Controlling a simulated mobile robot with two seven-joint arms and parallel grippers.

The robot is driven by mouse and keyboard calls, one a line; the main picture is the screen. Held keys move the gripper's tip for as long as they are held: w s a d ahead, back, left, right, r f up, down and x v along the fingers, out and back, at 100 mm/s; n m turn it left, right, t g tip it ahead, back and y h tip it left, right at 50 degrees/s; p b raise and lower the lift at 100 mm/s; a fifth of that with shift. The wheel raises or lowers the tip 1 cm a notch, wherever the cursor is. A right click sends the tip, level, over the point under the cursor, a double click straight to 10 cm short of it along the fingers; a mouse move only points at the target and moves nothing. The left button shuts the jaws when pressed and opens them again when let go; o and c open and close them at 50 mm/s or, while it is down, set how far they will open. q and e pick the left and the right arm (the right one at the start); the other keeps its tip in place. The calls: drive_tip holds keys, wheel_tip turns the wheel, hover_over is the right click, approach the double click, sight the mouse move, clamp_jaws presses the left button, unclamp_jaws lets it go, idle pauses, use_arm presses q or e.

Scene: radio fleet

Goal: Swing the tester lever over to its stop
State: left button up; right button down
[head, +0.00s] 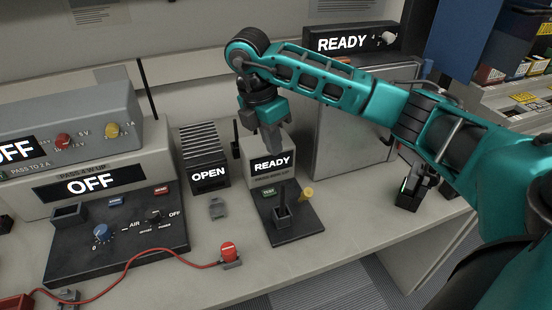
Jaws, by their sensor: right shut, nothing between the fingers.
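A grey box with a lit READY display (272,164) stands on the bench, with a dark base plate (292,226) in front of it. A lever with a yellow knob (306,193) stands at the right of that plate. A black upright socket (282,209) and a green button (268,192) are to the knob's left. My right gripper (272,146) points down over the READY box, shut and empty. It is above and behind the lever and apart from it. My left gripper is out of view.
A box with an OPEN display (207,174) stands to the left. A larger unit with an OFF display (90,184) and a dark control panel is further left. A red plug (229,252) with a red cable lies in front. A handheld radio (411,189) stands right.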

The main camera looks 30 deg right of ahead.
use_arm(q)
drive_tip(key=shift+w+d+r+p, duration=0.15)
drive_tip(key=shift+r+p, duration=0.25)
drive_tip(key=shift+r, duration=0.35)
use_arm(e)
drive_tip(key=r, duration=0.4)
drive_tip(key=shift+w+a, duration=0.15)
drive_tip(key=shift+a, duration=0.2)
use_arm(q)
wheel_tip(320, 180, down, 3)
drive_tip(key=b, duration=0.2)
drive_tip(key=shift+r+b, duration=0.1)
drive_tip(key=shift+b, duration=0.3)
use_arm(e)
drive_tip(key=d+m, duration=0.1)
drive_tip(key=m, duration=0.6)
drive_tip(key=d+m+y, duration=0.1)
drive_tip(key=m, duration=0.6)
drive_tip(key=d+r+m+g, duration=0.1)
drive_tip(key=d+m, duration=0.1)
drive_tip(key=m, duration=0.5)
drive_tip(key=shift+d+r+m+y, duration=0.1)
drive_tip(key=shift+m+y, duration=0.2)
drive_tip(key=shift+y, duration=0.1)
